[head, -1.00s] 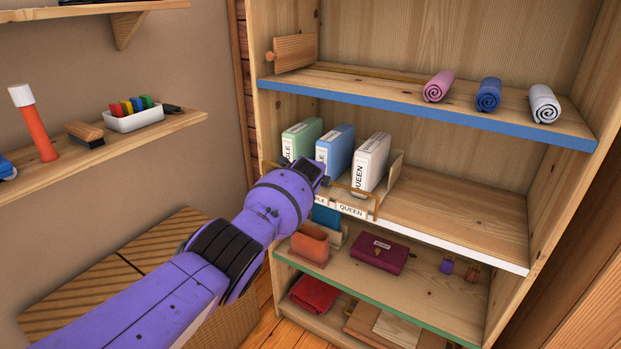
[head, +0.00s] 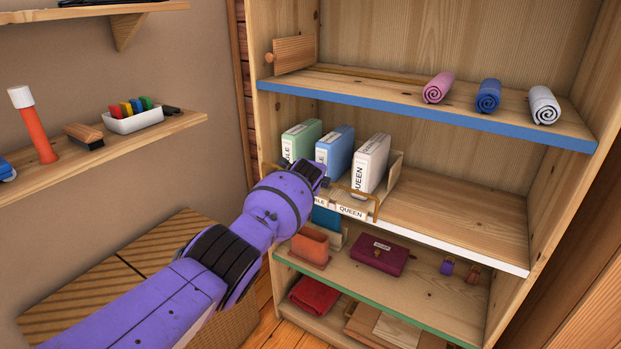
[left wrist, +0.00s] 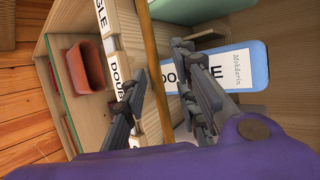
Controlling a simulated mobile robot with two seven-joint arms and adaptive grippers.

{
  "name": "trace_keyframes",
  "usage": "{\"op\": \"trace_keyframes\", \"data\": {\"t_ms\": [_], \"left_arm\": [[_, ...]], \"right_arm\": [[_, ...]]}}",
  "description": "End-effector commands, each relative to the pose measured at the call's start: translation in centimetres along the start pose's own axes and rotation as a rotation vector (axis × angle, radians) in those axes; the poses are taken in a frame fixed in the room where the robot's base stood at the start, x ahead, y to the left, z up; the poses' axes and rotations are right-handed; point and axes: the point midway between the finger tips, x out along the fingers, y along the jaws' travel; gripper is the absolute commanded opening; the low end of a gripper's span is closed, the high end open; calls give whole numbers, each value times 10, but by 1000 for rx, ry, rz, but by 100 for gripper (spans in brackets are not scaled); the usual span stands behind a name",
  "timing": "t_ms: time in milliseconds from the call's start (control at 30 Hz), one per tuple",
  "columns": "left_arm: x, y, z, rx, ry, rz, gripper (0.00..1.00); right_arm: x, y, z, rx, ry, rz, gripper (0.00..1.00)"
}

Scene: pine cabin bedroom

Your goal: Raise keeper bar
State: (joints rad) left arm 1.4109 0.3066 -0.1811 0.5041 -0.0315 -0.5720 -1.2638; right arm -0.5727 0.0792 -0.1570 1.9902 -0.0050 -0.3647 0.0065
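The keeper bar (head: 362,192) is a thin tan rail across the front of a bin on the middle shelf. The bin holds upright green (head: 302,140), blue (head: 335,150) and white (head: 371,163) packs; labels reading DOUBLE and QUEEN (head: 351,211) sit below the bar. My left gripper (head: 324,178) is at the bar's left part, which my wrist hides in the head view. In the left wrist view the bar (left wrist: 151,50) passes between the two spread fingers of my left gripper (left wrist: 164,62). Contact with either finger is unclear. My right gripper is out of view.
The blue-edged shelf (head: 420,112) above carries rolled towels. The shelf below holds an orange pot (head: 310,247) and a maroon pouch (head: 379,254). The middle shelf is bare right of the bin (head: 450,210). A wall shelf (head: 180,122) is at left.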

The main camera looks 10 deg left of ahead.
Motion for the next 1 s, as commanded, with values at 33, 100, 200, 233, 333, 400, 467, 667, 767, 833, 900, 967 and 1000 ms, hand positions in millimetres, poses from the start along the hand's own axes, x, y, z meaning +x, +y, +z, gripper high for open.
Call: {"op": "trace_keyframes", "data": {"t_ms": [33,100,200,233,333,400,467,667,767,833,900,967,1000], "left_arm": [[-2,1,1,0,0,-1,27],[-6,1,1,0,-1,-2,27],[-14,1,1,0,0,-1,27],[-17,1,0,0,1,-3,27],[-27,1,0,0,2,-3,27],[-35,1,0,0,1,-3,27],[-43,1,0,1,1,-3,27],[-72,1,0,1,2,-3,27],[-87,0,0,1,1,-3,27],[-96,1,-1,1,2,-2,27],[-104,0,-1,1,2,-2,27],[-109,0,-1,0,2,-2,27],[-112,0,-1,0,2,-2,27]], "right_arm": [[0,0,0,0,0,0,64],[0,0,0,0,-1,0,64],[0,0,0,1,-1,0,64],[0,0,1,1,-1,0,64],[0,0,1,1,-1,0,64],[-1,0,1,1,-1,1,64],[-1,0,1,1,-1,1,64],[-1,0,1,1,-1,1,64],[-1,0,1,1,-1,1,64],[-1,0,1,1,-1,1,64],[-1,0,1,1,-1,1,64],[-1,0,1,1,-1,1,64],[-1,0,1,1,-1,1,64]]}}
